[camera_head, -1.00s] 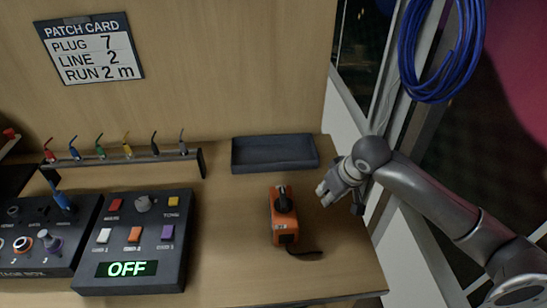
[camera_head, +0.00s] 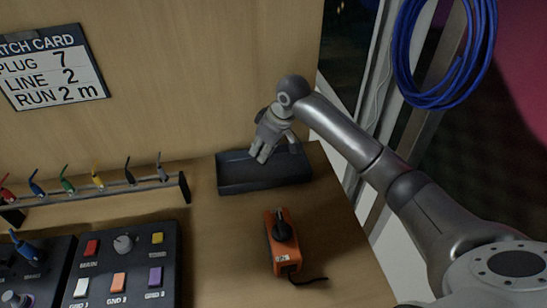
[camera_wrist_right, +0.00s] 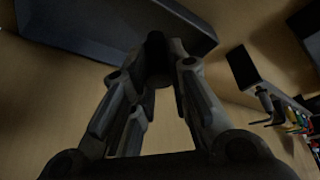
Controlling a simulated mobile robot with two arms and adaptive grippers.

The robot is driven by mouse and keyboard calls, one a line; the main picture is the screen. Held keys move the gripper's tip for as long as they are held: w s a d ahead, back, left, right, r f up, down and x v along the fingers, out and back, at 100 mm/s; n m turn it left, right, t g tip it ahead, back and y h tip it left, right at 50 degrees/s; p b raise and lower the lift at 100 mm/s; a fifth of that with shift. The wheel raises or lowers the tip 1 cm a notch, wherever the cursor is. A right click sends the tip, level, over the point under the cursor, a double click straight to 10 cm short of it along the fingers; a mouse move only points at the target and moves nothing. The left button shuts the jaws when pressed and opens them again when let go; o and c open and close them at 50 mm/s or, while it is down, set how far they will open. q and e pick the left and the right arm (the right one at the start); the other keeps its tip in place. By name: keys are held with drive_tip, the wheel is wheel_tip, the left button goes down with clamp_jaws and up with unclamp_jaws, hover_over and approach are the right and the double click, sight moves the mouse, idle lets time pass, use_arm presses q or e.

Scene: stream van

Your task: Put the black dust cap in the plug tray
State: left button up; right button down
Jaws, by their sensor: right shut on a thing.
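The dark plug tray (camera_head: 240,187) lies at the back right of the worktop, against the wooden wall. My right gripper (camera_head: 262,158) points down over the tray in the head view. In the right wrist view its fingers (camera_wrist_right: 158,62) are closed on a small dark thing, the black dust cap (camera_wrist_right: 156,44). The cap is hidden by the fingers in the head view. The wrist view also shows the tray (camera_wrist_right: 70,35) beyond the fingertips. I cannot tell whether the cap touches the tray. My left gripper is out of view.
An orange device (camera_head: 283,250) with a black knob and strap stands in front of the tray. A rack (camera_head: 130,188) of several coloured plugs is to the left, with a button box (camera_head: 125,265) before it. A blue cable coil (camera_head: 400,60) hangs at the right.

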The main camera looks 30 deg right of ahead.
drive_tip(key=w+d+f, duration=0.1)
drive_tip(key=d+f, duration=0.1)
drive_tip(key=w+d+f, duration=0.2)
drive_tip(key=w+d+f+p, duration=0.1)
drive_tip(key=w+d+f, duration=0.1)
drive_tip(key=d+f, duration=0.1)
drive_tip(key=shift+f, duration=0.1)
drive_tip(key=shift+w+d+f, duration=0.2)
drive_tip(key=shift+d+f, duration=0.05)
drive_tip(key=shift+f, duration=0.2)
wheel_tip(320, 180, down, 2)
drive_tip(key=shift+a+f, duration=0.1)
drive_tip(key=shift+f, duration=0.15)
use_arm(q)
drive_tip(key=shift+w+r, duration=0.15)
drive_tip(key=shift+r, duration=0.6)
use_arm(e)
drive_tip(key=shift+f, duration=0.2)
drive_tip(key=shift+f, duration=0.15)
drive_tip(key=c, duration=1.4)
unclamp_jaws()
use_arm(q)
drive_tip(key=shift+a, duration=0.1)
